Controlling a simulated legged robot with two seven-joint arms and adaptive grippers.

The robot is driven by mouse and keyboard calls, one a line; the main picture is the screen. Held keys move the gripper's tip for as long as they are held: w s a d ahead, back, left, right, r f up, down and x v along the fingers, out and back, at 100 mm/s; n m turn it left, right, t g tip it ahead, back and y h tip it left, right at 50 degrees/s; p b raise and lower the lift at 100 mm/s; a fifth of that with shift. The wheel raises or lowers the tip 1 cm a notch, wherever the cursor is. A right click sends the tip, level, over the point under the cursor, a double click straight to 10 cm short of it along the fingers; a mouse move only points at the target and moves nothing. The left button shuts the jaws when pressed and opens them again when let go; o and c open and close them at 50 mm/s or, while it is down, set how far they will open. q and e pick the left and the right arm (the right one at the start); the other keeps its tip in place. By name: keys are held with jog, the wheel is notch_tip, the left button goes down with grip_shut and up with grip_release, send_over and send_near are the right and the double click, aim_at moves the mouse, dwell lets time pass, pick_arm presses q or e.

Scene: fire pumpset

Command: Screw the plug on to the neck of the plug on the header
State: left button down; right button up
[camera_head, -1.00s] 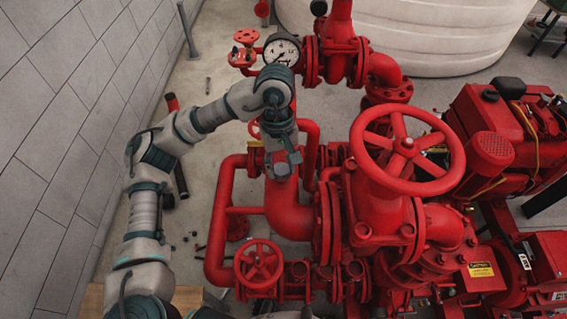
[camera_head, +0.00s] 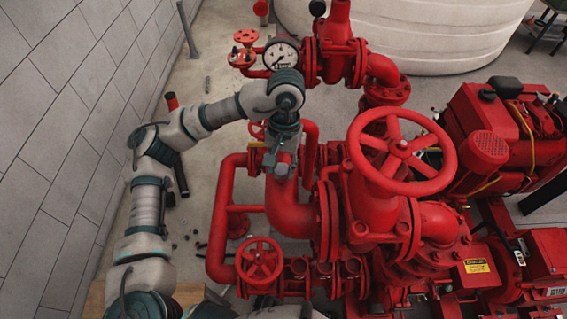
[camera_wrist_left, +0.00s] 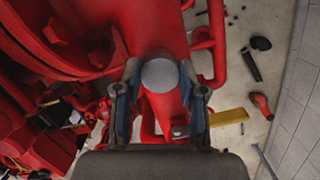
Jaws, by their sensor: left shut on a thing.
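My left gripper (camera_head: 281,168) points down at the top of the red header pipe (camera_head: 288,210), left of the large valve in the head view. In the left wrist view, the fingers of my left gripper (camera_wrist_left: 160,73) stand on either side of a round grey plug (camera_wrist_left: 159,75) and are shut on it. The plug's flat end faces the camera, and it sits over the red pipe. The neck is hidden behind the plug, so I cannot tell how far the threads are engaged. My right gripper does not show.
A red handwheel valve (camera_head: 401,150) stands right of my arm, and a smaller handwheel (camera_head: 259,261) is below. A pressure gauge (camera_head: 281,54) is close behind my left wrist.

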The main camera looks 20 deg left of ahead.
pick_arm(q)
jog(key=m, duration=0.3)
jog(key=shift+p, duration=0.4)
jog(key=shift+m+y, duration=0.4)
jog(key=shift+m, duration=0.4)
jog(key=shift+m, duration=1)
jog(key=m, duration=0.2)
jog(key=shift+m+t+y, duration=0.3)
jog(key=shift+t, duration=0.1)
